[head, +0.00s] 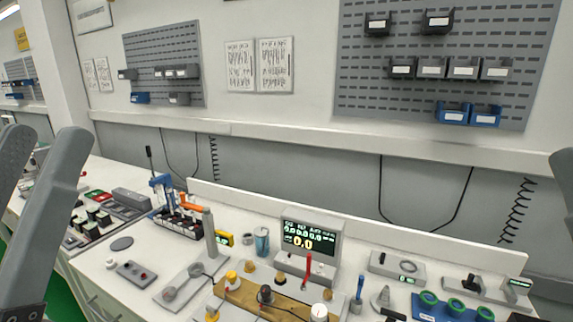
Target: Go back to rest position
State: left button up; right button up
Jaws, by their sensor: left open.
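My left gripper (43,145) is at the left edge of the head view, close to the camera. Its two long grey fingers point up and stand well apart, with nothing seen between them. It appears in front of the left end of the bench, clear of the things on it. At the right edge a grey piece (563,180), likely part of my right gripper, is cut off by the frame. Whether that gripper is open or shut is hidden.
The white bench (98,262) holds a display unit (308,240), a blue can (262,241), a brown board (262,298) with knobs, a grey stand (210,235) and a blue tray (440,310) with green rings. Pegboards (450,95) with bins hang on the wall behind.

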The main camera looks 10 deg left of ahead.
notch_tip(320, 180, up, 38)
jog(key=p, duration=3.8)
